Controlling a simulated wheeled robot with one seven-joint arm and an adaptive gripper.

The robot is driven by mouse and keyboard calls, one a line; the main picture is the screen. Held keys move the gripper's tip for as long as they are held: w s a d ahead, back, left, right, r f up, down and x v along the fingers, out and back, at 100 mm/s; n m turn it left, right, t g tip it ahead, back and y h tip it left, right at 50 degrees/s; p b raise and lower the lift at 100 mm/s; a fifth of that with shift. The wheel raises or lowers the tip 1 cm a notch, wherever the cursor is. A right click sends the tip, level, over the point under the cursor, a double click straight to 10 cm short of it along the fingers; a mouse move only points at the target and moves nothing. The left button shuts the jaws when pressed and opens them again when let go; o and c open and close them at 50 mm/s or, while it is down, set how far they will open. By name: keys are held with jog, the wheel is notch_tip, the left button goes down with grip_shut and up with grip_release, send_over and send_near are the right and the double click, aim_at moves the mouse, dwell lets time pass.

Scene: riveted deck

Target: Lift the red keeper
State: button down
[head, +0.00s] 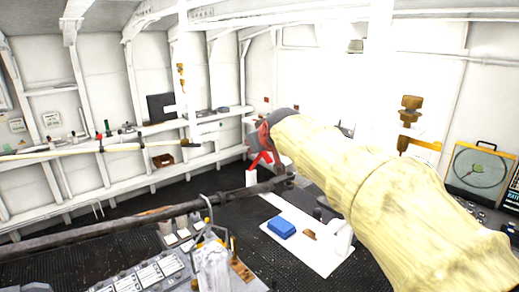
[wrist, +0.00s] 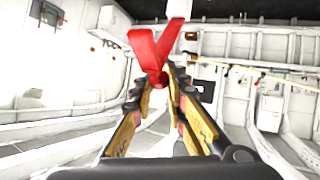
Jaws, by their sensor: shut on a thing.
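The red keeper is a red V-shaped piece (wrist: 153,57) in the wrist view, with two prongs pointing up and away from the fingers. My gripper (wrist: 160,82) is shut on its lower end, the yellow and black fingers closing from both sides. In the head view the red keeper (head: 261,158) shows as a small red V just left of the end of my arm. It appears held up in front of a white post. My fingers are mostly hidden in the head view behind my cream-sleeved arm.
A long dark rail (head: 110,230) crosses the lower left. A blue block (head: 281,228) lies on a white panel (head: 318,262) on the dark deck. A grey control console (head: 150,275) stands at the bottom. Shelves with small items line the left wall.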

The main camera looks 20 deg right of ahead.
jog(key=shift+w+a, duration=0.3)
jog(key=shift+w, duration=0.45)
jog(key=shift+w+a+r+g+p, duration=0.2)
jog(key=shift+w+g+p, duration=0.45)
jog(key=shift+p, duration=0.4)
jog(key=shift+w+a+f, duration=0.1)
jog(key=shift+w+f, duration=0.25)
jog(key=shift+f, duration=0.45)
jog(key=c, duration=2.2)
grip_release()
jog(key=shift+a, duration=0.1)
jog(key=shift+o, duration=1.4)
jog(key=shift+w+a+r, duration=0.1)
jog(key=shift+w+r, duration=0.05)
jog(key=shift+w, duration=0.05)
jog(key=shift+o, duration=0.6)
jog(key=shift+s+r, duration=0.1)
jog(key=shift+r, duration=0.2)
jog(key=shift+r, duration=0.1)
